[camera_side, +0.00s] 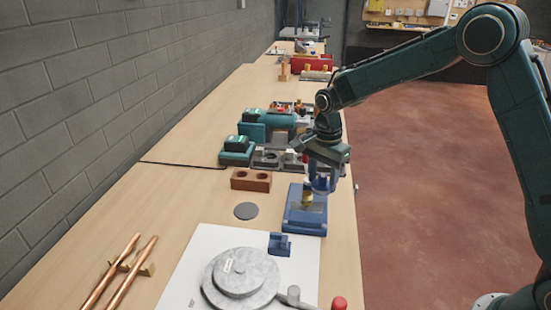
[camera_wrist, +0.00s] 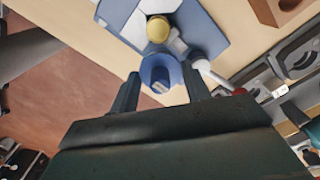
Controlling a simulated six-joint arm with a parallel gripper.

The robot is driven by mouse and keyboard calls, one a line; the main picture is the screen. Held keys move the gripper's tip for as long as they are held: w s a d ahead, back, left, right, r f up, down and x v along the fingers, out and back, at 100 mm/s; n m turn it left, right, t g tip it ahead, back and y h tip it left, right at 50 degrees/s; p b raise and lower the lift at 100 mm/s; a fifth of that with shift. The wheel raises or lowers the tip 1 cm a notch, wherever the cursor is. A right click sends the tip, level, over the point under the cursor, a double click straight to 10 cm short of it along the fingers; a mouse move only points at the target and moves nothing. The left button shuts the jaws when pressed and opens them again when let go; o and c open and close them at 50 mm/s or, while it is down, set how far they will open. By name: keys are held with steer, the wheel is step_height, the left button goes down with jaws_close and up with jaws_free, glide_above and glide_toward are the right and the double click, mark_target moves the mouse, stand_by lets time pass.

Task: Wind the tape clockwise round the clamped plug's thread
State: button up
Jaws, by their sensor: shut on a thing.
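A brass plug (camera_side: 307,197) stands in a blue clamp (camera_side: 303,222) near the bench's right edge. The plug also shows as a round yellow end in the wrist view (camera_wrist: 158,28), on the blue clamp (camera_wrist: 200,28). My gripper (camera_side: 322,184) is just above and beside the plug. In the wrist view my gripper (camera_wrist: 160,85) is shut on a blue round piece (camera_wrist: 160,70), which looks like the tape's holder. It sits just below the plug in that picture. A small grey piece (camera_wrist: 178,46) lies between them; I cannot tell whether it is tape. The thread is not clear.
A brown block with two holes (camera_side: 250,180) and a dark disc (camera_side: 246,211) lie left of the clamp. A small blue stand (camera_side: 279,244) and grey round plates (camera_side: 241,272) are in front. Copper pipes (camera_side: 130,272) lie front left. Green machines (camera_side: 237,151) stand behind.

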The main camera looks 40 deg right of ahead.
steer(key=shift+s+a, duration=0.2)
steer(key=shift+s, duration=0.7)
steer(key=shift+s+a, duration=0.4)
steer(key=shift+s, duration=0.15)
steer(key=shift+s+a, duration=0.1)
steer(key=shift+s, duration=0.1)
steer(key=shift+a, duration=0.1)
steer(key=shift+s+a, duration=0.5)
steer(key=shift+a, duration=0.15)
steer(key=shift+s+a, duration=0.2)
steer(key=shift+a, duration=0.7)
